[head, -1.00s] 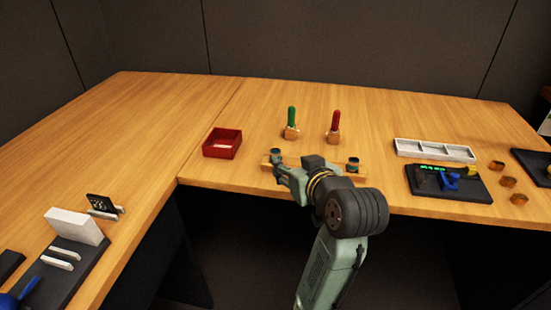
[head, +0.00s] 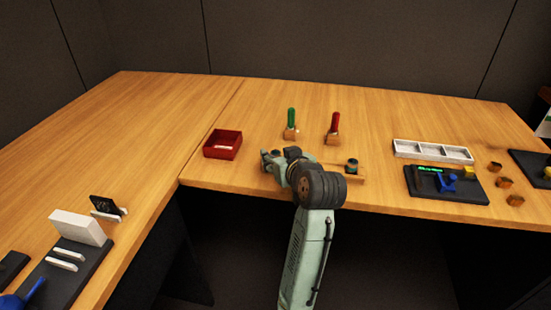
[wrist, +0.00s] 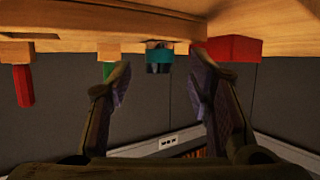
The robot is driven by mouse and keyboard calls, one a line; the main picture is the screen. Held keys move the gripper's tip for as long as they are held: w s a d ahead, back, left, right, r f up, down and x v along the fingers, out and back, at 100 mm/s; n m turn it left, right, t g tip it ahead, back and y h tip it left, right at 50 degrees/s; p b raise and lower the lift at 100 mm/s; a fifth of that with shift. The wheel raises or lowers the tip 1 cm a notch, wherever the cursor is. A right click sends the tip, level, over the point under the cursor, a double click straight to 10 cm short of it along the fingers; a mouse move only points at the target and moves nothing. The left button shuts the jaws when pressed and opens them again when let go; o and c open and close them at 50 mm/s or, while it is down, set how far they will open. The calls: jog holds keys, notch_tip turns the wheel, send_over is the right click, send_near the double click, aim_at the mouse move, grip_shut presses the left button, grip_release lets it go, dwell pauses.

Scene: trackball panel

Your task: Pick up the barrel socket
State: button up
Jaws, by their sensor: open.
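In the wrist view, which is upside down, a short dark cylinder with a teal band (wrist: 160,57), seemingly the barrel socket, stands on the wooden strip. It lies in line with the gap between the fingers of my gripper (wrist: 161,78), which is open and empty. The fingers appear short of it, but I cannot tell the exact distance. In the head view my gripper (head: 269,158) is at the left end of the strip and mostly hides this cylinder. A similar teal-banded cylinder (head: 352,166) stands at the strip's right end (head: 340,172).
A red tray (head: 222,144) stands just left of my gripper. A green-handled tool (head: 291,119) and a red-handled tool (head: 335,123) stand upright behind. A white divided tray (head: 433,151) and a black panel (head: 470,188) are to the right.

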jog(key=shift+c, duration=0.4)
grip_shut()
